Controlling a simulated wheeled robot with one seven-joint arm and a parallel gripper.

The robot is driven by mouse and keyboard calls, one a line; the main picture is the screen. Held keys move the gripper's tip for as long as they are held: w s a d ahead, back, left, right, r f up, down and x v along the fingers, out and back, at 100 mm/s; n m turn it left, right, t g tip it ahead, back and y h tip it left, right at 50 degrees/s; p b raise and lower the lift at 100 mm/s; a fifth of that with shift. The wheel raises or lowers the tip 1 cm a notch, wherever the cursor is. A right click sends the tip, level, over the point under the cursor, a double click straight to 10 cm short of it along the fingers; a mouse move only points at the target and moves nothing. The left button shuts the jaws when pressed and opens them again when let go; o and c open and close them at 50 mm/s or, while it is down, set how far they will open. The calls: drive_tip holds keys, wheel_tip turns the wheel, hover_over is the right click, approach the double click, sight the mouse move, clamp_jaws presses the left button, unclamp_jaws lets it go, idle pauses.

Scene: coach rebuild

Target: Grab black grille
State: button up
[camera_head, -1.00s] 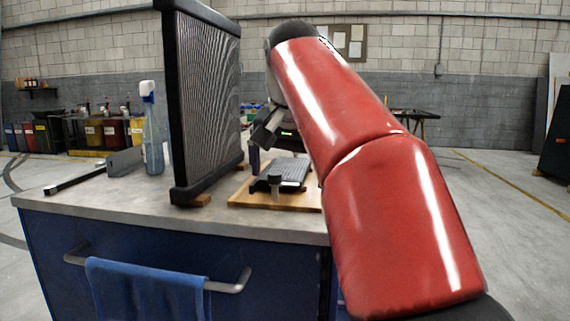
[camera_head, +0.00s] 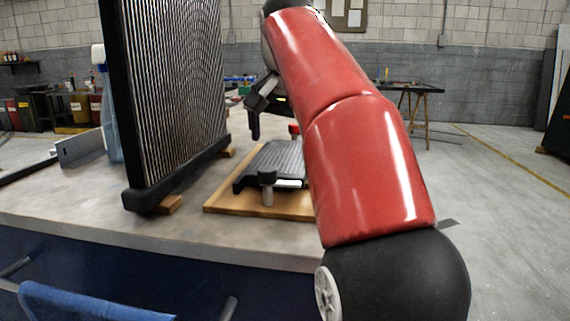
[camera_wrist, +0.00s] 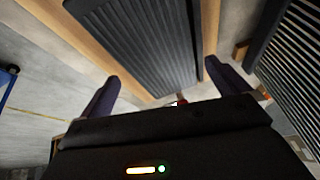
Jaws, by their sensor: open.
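The black grille (camera_head: 278,158) is a flat ribbed dark panel lying on a wooden board (camera_head: 222,208) on the workbench, partly hidden by my red arm in the head view. In the wrist view the grille (camera_wrist: 140,40) fills the upper middle, with its near end facing my gripper. My gripper (camera_wrist: 162,72) is open, one dark finger on each side of the grille's width in the picture. In the head view one finger hangs above the board, behind the grille; the rest is partly hidden by my arm. I cannot tell that it touches the grille.
A tall black-framed radiator (camera_head: 175,90) stands upright on the bench just left of the board. A dark knob on a pale post (camera_head: 267,190) stands at the board's front. A spray bottle (camera_head: 108,110) is behind the radiator.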

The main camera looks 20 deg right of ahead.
sight(285, 155)
drive_tip(key=x, duration=0.3)
drive_tip(key=shift+f+b, duration=0.4)
drive_tip(key=c, duration=0.8)
drive_tip(key=shift+r, duration=0.1)
drive_tip(key=shift+r, duration=0.1)
wheel_tip(285, 155, up, 8)
drive_tip(key=p, duration=0.4)
drive_tip(key=shift+w, duration=0.1)
drive_tip(key=shift+r, duration=0.85)
